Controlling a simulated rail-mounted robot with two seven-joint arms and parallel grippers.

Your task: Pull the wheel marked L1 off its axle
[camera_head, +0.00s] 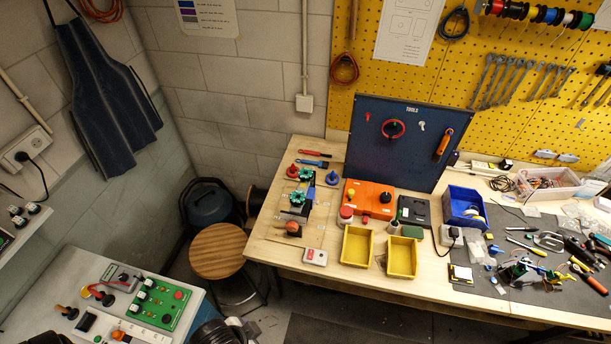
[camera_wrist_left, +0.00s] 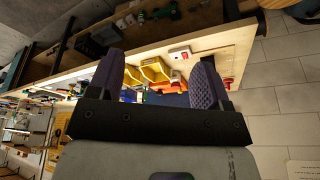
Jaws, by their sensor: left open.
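Two green wheels, an upper one (camera_head: 305,174) and a lower one (camera_head: 297,198), stand on a small dark fixture at the left end of the wooden bench in the head view. No marking on either is readable, so I cannot tell which is L1. My left gripper (camera_wrist_left: 160,62) is open and empty in the left wrist view. The bench appears rotated beyond its fingers, which are apart from everything on it. The green wheels cannot be made out there. My right gripper is not in view.
Yellow bins (camera_head: 357,246), an orange box (camera_head: 368,199) and a red-and-white box (camera_head: 315,257) lie right of or in front of the wheels. A blue tool board (camera_head: 408,145) stands behind. A wooden stool (camera_head: 218,251) stands left of the bench (camera_head: 335,150).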

